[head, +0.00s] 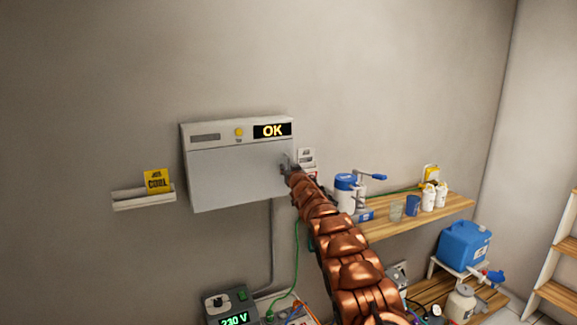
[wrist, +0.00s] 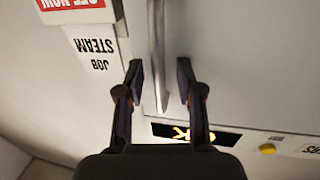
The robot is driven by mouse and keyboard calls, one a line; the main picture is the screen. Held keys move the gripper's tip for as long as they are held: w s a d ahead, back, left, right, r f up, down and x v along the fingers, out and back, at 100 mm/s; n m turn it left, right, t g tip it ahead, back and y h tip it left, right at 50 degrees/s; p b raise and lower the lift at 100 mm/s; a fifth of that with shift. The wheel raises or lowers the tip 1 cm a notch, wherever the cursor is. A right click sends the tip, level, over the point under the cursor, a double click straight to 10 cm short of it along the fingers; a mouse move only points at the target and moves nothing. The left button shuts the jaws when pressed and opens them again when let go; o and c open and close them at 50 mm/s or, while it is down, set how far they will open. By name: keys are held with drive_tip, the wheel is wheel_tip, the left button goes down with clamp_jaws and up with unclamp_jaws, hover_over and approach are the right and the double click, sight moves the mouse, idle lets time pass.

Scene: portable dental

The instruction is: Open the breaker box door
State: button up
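The breaker box (head: 235,175) is a light grey wall cabinet with a yellow button and a lit "OK" display on its top strip. Its door appears closed. In the wrist view, upside down, a slim metal bar (wrist: 157,45) stands at the door's edge, apparently its handle. My gripper (wrist: 160,68) is open, with one finger on each side of the bar and small visible gaps. In the head view my gripper (head: 288,164) is at the box's right edge, and it hides the handle there.
A white label and red sign (wrist: 75,8) are beside the box. A wooden shelf (head: 440,213) with a blue-lidded pot, cups and bottles is to the right. A small ledge (head: 143,199) with a yellow card is left. A 230 V unit (head: 232,308) stands below. The wall left of the box is mostly clear.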

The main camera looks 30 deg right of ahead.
drive_tip(key=shift+w+d, duration=0.1)
drive_tip(key=shift+w, duration=0.05)
drive_tip(key=shift+c, duration=0.4)
clamp_jaws()
idle(0.4)
